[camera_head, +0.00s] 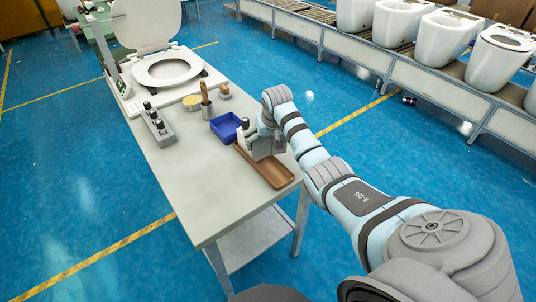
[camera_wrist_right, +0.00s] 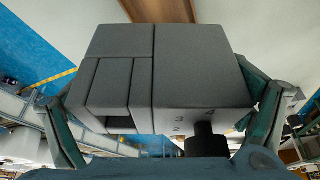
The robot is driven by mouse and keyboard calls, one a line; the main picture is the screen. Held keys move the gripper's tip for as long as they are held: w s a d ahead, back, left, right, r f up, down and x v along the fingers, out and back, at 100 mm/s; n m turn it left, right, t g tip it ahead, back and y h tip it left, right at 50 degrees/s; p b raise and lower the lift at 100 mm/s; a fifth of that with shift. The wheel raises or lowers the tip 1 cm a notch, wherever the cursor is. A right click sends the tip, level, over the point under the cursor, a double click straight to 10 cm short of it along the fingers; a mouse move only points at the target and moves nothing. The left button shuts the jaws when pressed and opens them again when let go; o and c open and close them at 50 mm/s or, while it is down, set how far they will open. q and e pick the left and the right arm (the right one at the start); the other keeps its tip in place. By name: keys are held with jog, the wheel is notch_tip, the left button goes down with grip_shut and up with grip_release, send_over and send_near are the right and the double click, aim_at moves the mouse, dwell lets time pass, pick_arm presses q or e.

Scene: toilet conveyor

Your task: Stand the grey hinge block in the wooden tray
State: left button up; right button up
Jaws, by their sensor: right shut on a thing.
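My right gripper (camera_head: 252,136) is over the wooden tray (camera_head: 276,174) near the table's right edge. It is shut on the grey hinge block (camera_head: 267,149), with a finger on each side of the block in the right wrist view (camera_wrist_right: 160,70). There the block fills the middle, with grooved faces and a dark round peg (camera_wrist_right: 206,140) below it. Brown wood of the tray also shows beyond the block in the wrist view (camera_wrist_right: 160,10). I cannot tell whether the block touches the tray. The left gripper is not in view.
A blue bin (camera_head: 226,127) stands close beside the tray. A grey holder with black knobs (camera_head: 158,125), a pot with a brush (camera_head: 206,108) and a toilet seat (camera_head: 167,68) are farther along the table. The near table top (camera_head: 215,190) is clear. A conveyor with toilets runs behind.

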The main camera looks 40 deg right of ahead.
aim_at(270, 144)
notch_tip(270, 144, down, 6)
jog(key=shift+b, duration=0.45)
jog(key=shift+f, duration=0.15)
jog(key=o, duration=1.1)
jog(key=shift+c, duration=0.2)
jog(key=shift+a, duration=0.1)
jog(key=p+v, duration=0.3)
jog(key=v, duration=0.8)
jog(key=shift+s+r, duration=0.15)
jog(key=shift+r, duration=0.15)
jog(key=shift+s+r, duration=0.2)
jog(key=shift+r, duration=0.2)
jog(key=shift+f, duration=0.1)
